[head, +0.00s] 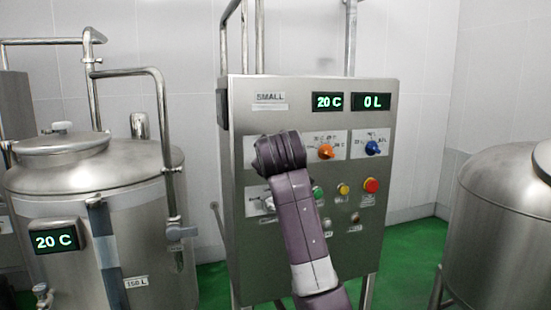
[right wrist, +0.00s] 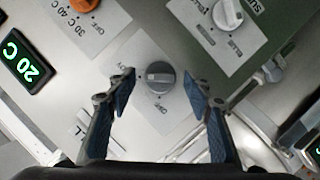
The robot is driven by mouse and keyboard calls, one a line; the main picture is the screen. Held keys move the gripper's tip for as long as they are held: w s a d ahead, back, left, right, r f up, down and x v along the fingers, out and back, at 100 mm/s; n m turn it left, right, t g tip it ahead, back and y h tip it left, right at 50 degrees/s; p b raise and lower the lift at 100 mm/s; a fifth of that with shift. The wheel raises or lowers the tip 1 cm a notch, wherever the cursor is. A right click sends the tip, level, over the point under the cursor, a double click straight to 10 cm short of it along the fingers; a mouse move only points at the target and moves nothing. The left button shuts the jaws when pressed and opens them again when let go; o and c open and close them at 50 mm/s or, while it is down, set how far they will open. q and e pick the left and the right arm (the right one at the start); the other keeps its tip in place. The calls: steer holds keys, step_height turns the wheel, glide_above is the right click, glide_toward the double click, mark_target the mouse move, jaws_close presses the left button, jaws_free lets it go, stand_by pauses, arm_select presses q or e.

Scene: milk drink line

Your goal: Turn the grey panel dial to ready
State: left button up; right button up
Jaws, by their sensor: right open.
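The grey dial (right wrist: 157,77) sits on a pale label plate in the right wrist view, with a lighter bar across its face. The word OFF is printed below it; another label is partly covered by the left-hand finger. I cannot tell which mark the bar points to. My right gripper (right wrist: 159,82) is open, one finger on each side of the dial in the picture, with a gap to both. In the head view, my right arm stands before the steel panel (head: 357,240) and hides the grey dial. My left gripper is not in view.
An orange knob (head: 326,151), a blue knob (head: 373,147) and a red button (head: 371,185) are close by on the panel. A white knob (right wrist: 227,14) sits near the grey dial. Steel tanks stand left (head: 90,180) and right (head: 500,220).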

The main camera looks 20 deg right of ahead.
steer(key=v, duration=1)
steer(key=shift+s, duration=0.15)
